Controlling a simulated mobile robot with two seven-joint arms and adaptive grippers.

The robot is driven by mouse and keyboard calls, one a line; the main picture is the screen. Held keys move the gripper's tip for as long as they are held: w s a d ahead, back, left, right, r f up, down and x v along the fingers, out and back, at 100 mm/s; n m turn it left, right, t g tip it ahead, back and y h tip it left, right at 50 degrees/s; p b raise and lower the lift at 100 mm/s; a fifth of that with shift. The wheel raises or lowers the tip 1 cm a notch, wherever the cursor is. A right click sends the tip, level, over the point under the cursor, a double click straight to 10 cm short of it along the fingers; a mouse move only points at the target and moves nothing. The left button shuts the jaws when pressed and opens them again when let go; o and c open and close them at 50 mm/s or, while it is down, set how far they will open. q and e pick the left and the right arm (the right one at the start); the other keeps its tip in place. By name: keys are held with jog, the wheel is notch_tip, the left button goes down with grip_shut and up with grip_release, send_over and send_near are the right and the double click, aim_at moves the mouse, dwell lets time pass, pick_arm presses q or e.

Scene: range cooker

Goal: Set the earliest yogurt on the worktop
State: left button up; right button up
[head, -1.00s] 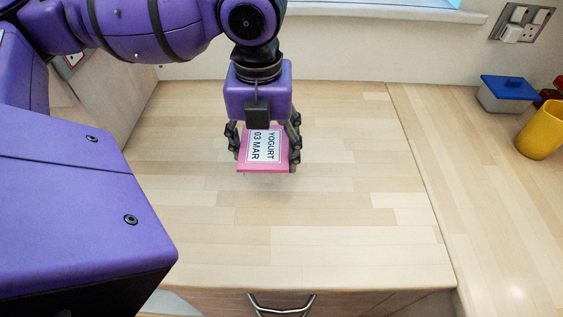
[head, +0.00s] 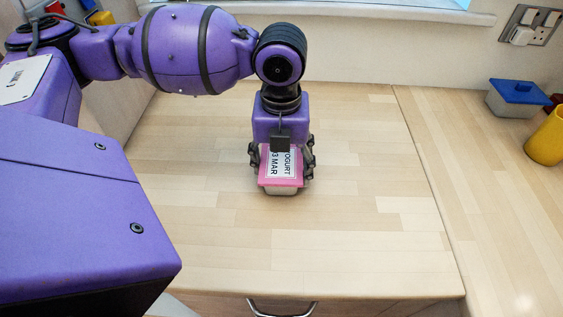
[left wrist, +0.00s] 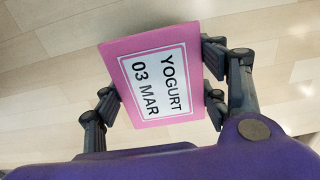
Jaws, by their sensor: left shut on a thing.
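The yogurt (head: 280,182) is a tub with a pink lid and a white label; the label reads "YOGURT 03 MAR" in the left wrist view (left wrist: 155,85). My left gripper (head: 282,165) is shut on it, with fingers on both sides of the lid. The tub is upright over the middle of the wooden worktop (head: 350,240). Its pale base shows below the lid at or close to the surface; I cannot tell whether it touches. My right gripper is not in view.
A blue-lidded container (head: 517,97) and a yellow cup (head: 547,138) stand on the right-hand counter. A wall socket (head: 530,25) is behind them. The worktop around the tub is clear. A drawer handle (head: 283,307) is below the front edge.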

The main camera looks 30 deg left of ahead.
aim_at(282, 162)
pick_arm(q)
jog(key=shift+f, duration=0.15)
jog(key=o, duration=1.5)
jog(key=shift+r, duration=0.3)
notch_tip(282, 162, up, 12)
jog(key=p, duration=0.1)
jog(key=shift+p, duration=0.3)
jog(key=shift+f, duration=0.15)
